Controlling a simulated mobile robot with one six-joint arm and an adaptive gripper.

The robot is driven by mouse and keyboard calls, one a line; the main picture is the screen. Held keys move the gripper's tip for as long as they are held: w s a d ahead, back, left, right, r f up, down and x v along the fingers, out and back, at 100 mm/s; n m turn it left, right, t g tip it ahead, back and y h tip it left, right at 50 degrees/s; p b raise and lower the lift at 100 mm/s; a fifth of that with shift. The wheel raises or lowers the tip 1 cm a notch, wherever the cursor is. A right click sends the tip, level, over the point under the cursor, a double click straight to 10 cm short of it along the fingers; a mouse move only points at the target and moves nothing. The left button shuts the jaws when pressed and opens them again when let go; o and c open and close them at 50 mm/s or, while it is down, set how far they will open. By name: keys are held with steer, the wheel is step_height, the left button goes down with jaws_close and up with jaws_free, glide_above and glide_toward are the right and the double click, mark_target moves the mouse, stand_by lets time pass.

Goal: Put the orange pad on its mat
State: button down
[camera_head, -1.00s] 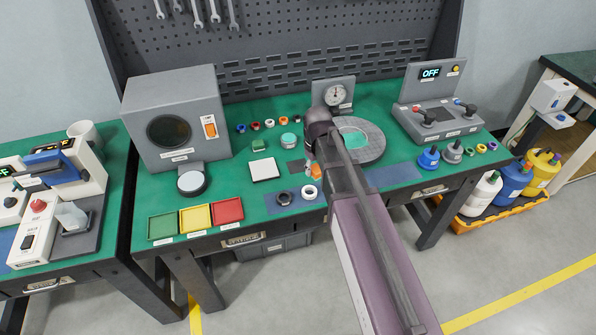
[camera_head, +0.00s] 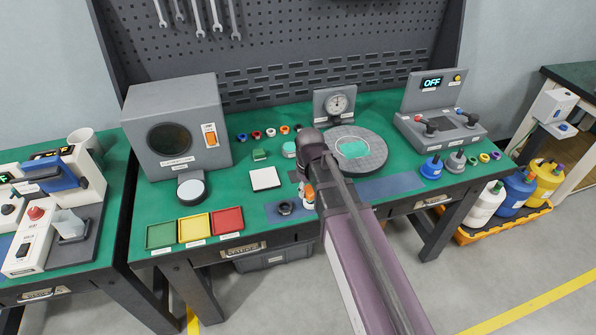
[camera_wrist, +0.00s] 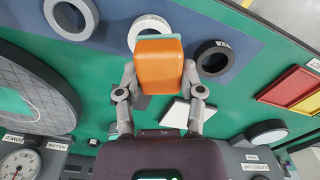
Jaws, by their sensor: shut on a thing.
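My gripper (camera_wrist: 160,75) is shut on the orange pad (camera_wrist: 160,62), one finger on each side of it. A pale teal edge shows along the pad's far side. In the head view the pad (camera_head: 309,189) is a small orange patch at my gripper (camera_head: 306,183), partly hidden by my arm. The pad is over or beside a blue mat (camera_head: 270,211) near the bench's front edge. That mat also shows in the wrist view (camera_wrist: 110,20). I cannot tell the pad's height, or which mat is its own.
A white square tile (camera_head: 264,178) lies to the left, and a round grey plate (camera_head: 374,158) to the right.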

steer(key=w+a, duration=0.1)
steer(key=w, duration=0.3)
steer(key=w+a+f, duration=0.1)
steer(key=w, duration=0.4)
steer(key=w+a+b, duration=0.1)
steer(key=w, duration=0.3)
steer(key=shift+w+a+f, duration=0.15)
steer(key=shift+w+a, duration=0.1)
steer(key=shift+w, duration=0.1)
steer(key=shift+f+b, duration=1.8)
steer(key=shift+b, duration=0.1)
steer(key=shift+f, duration=0.1)
steer(key=shift+c, duration=1.1)
jaws_free()
steer(key=shift+r, duration=0.2)
step_height(320, 180, up, 12)
steer(key=p, duration=1.2)
